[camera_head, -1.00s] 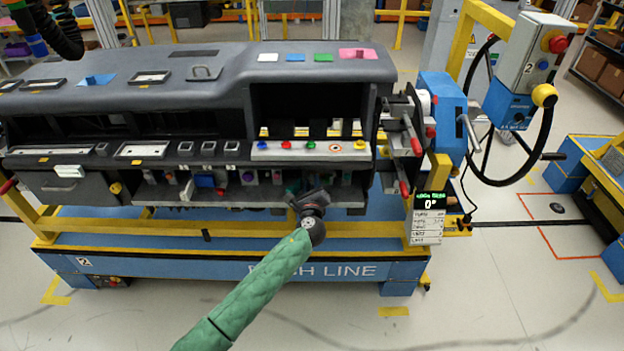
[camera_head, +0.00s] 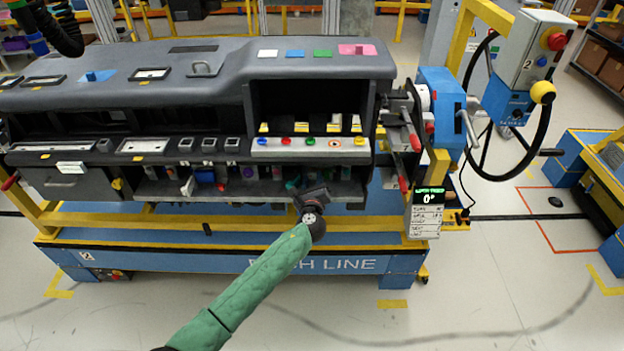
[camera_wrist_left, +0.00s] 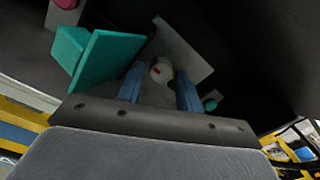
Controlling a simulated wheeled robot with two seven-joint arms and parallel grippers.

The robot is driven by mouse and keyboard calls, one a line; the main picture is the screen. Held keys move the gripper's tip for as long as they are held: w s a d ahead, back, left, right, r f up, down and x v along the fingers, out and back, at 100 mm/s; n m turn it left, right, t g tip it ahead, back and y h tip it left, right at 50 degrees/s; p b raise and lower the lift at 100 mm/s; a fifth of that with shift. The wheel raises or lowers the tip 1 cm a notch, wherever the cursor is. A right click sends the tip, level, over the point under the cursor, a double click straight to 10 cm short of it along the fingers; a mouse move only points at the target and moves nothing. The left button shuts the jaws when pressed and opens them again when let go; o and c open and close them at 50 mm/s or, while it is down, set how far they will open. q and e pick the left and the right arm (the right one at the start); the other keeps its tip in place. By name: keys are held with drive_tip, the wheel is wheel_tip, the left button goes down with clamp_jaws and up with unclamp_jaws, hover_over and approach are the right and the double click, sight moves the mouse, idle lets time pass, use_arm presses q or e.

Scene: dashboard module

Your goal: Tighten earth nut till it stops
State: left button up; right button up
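My left gripper (camera_head: 306,190) reaches up under the front lower edge of the dashboard module (camera_head: 215,75), and its tips are hard to make out there. In the left wrist view its two blue fingers (camera_wrist_left: 160,82) stand apart. A small pale round piece with a red mark, probably the earth nut (camera_wrist_left: 161,70), sits between the fingertips against a grey plate (camera_wrist_left: 180,50). A gap shows on its left side; contact on the right side cannot be told. A small black display (camera_head: 430,198) at the module's right end reads 0°. My right gripper is not in view.
A teal block (camera_wrist_left: 100,65) stands close left of the fingers in the left wrist view, and a small teal knob (camera_wrist_left: 210,104) lies to the right. A black handwheel (camera_head: 540,130) is at the right.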

use_arm(q)
drive_tip(key=shift+r, duration=0.1)
